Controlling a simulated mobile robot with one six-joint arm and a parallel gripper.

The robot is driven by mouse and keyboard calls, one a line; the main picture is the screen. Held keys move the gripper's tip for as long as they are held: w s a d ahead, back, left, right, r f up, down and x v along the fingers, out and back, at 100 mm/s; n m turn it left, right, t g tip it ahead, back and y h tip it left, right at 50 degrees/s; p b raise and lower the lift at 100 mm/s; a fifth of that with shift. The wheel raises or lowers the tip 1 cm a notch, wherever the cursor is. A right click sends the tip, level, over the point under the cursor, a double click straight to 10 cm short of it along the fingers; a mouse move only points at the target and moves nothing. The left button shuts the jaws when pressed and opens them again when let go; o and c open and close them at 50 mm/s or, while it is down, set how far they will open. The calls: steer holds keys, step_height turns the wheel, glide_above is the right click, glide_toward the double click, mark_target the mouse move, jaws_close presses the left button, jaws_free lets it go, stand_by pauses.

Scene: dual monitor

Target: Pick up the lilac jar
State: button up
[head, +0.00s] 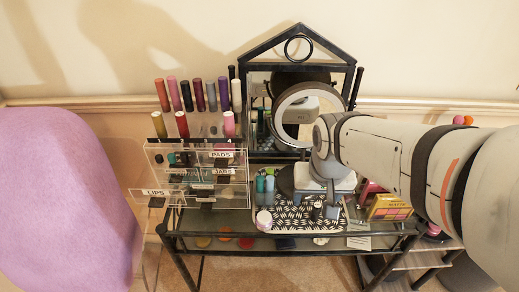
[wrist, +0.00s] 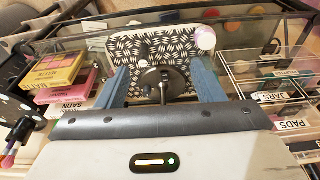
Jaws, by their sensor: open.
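A small round jar with a pale lilac lid (head: 264,219) stands near the front left edge of the black-and-white patterned tray (head: 285,222). In the wrist view the jar (wrist: 205,38) shows from above at the tray's upper right corner. My gripper (head: 326,208) is over the right part of the tray, to the right of the jar and apart from it. In the wrist view my gripper (wrist: 160,72) has its two bluish fingers wide apart, with a dark round object between them in the picture. Nothing is held.
Two teal bottles (head: 265,190) stand behind the jar. A clear drawer organizer (head: 200,180) with lipsticks is at the left. A framed mirror (head: 297,110) stands behind. Yellow and pink boxes (head: 390,207) lie at the right. The glass table's front edge is close to the jar.

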mark_target(264, 217)
steer(key=shift+o, duration=1)
steer(key=shift+m+g, duration=0.4)
steer(key=shift+m, duration=0.4)
steer(key=w+a+f, duration=0.2)
steer(key=a+f, duration=0.1)
steer(key=f, duration=0.1)
steer(key=w+a+f+b, duration=0.1)
steer(key=w+a+f, duration=0.1)
steer(key=a+f, duration=0.1)
steer(key=w+a+f, duration=0.3)
steer(key=f, duration=0.1)
steer(key=shift+w+a+f, duration=0.1)
steer(key=shift+a+f, duration=0.15)
steer(key=shift+f, duration=0.05)
steer(key=f, duration=0.1)
steer(key=a+f, duration=0.1)
steer(key=f, duration=0.1)
steer(key=w+f, duration=0.1)
steer(key=shift+a+f+b, duration=0.2)
steer(key=shift+f+b, duration=0.1)
steer(key=shift+b, duration=0.1)
steer(key=f, duration=0.3)
steer(key=w+f, duration=0.1)
steer(key=f, duration=0.1)
steer(key=shift+d, duration=0.25)
steer(key=shift+r, duration=0.1)
steer(key=shift+s, duration=0.1)
steer(key=c, duration=1.1)
